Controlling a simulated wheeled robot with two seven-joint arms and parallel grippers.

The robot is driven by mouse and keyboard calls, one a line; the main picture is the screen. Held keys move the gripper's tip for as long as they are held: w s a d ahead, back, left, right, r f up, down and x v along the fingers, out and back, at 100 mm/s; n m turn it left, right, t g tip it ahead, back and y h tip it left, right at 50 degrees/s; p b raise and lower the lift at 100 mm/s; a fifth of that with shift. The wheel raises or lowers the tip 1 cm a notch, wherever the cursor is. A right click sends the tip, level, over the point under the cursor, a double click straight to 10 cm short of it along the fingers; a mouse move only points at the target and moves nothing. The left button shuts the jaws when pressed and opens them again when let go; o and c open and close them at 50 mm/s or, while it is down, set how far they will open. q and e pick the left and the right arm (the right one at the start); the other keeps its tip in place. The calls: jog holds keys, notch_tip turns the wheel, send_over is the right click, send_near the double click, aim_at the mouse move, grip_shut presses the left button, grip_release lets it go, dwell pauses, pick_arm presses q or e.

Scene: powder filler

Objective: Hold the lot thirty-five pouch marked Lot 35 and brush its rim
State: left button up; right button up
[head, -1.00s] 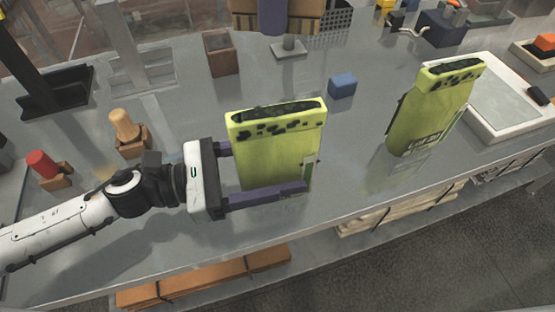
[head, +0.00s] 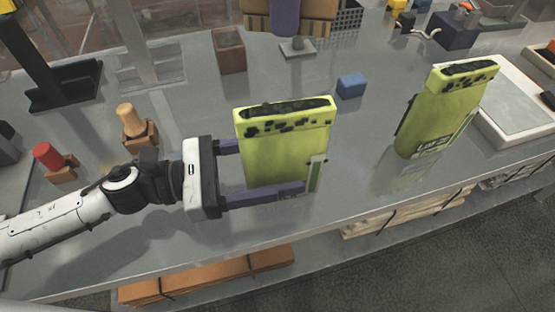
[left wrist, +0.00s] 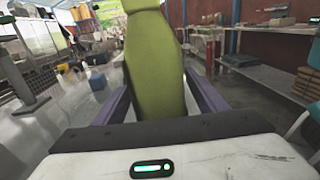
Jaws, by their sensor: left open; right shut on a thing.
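A yellow-green pouch (head: 285,155) stands upright on the bench, with black specks along its dark-topped rim. My left gripper (head: 265,170) is open around it, one purple finger in front and the other behind. The pouch fills the space between the fingers in the left wrist view (left wrist: 155,70). Only part of its label shows at its right edge. A second similar pouch (head: 440,115) stands apart to the right with a specked rim. My right gripper is not in view.
A blue block (head: 351,85) lies between the pouches. A pale tray (head: 515,110) is at the right. Wooden holders with a tan-topped peg (head: 130,118) and a red-topped peg (head: 47,155) stand at the left. The bench's front edge runs close below the pouches.

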pick_arm(q)
jog(key=shift+d, duration=0.2)
jog(key=shift+w+d, duration=0.15)
jog(key=shift+d, duration=0.2)
dwell(0.4)
jog(key=c, duration=0.8)
dwell(0.3)
pick_arm(e)
send_over(249, 113)
notch_tip(249, 113, down, 5)
jog(key=shift+r, duration=0.1)
jog(key=shift+f, duration=2.45)
